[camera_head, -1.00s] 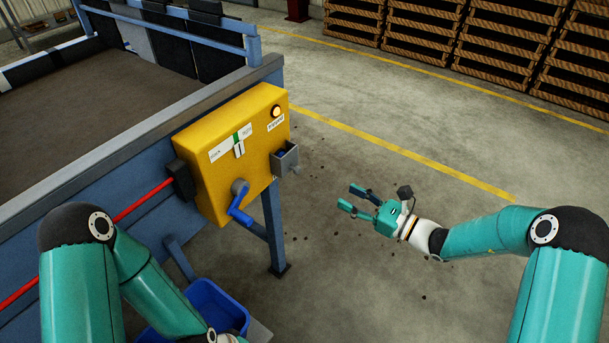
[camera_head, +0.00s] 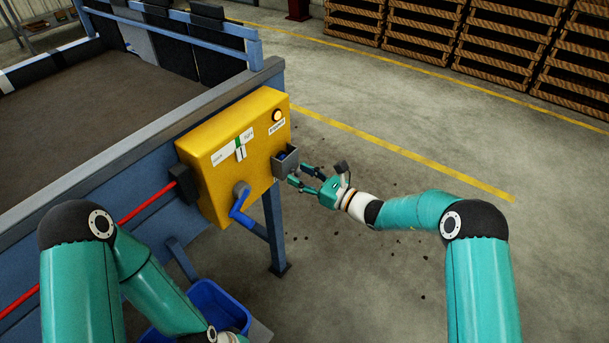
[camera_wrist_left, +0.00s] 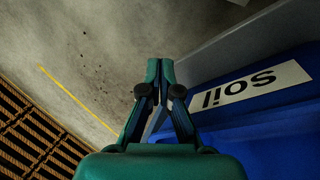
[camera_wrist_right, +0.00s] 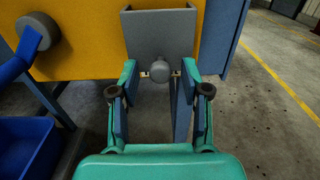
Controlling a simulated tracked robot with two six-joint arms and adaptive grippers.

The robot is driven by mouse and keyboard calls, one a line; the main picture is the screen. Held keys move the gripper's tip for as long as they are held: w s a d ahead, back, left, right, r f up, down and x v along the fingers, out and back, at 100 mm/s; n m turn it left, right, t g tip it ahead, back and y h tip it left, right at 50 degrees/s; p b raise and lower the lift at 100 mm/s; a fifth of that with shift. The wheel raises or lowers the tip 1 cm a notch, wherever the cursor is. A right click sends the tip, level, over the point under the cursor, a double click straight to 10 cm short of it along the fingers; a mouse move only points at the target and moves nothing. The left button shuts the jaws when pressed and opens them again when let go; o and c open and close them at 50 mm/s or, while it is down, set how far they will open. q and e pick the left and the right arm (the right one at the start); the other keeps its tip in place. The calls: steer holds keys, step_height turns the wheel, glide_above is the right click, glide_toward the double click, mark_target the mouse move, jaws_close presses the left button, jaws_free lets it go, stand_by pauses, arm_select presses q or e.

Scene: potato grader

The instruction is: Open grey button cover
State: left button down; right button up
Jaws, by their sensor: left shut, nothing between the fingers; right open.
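The grey button cover (camera_head: 287,164) is a small box-like piece on the right part of the yellow control box (camera_head: 225,165). It also shows in the right wrist view (camera_wrist_right: 150,35), with a round grey knob (camera_wrist_right: 160,71) low on its front. Something dark blue shows inside its top in the head view. My right gripper (camera_head: 299,174) is open in front of the cover. In the right wrist view its fingertips (camera_wrist_right: 160,68) stand either side of the knob; contact cannot be told. My left gripper (camera_wrist_left: 160,64) is shut and empty, near a blue bin.
A blue crank handle (camera_head: 240,203) sticks out left of the cover. A blue bin (camera_wrist_left: 240,120) labelled "soil" stands below. A lamp (camera_head: 277,115) and a slider (camera_head: 240,152) are on the yellow box.

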jaws_close()
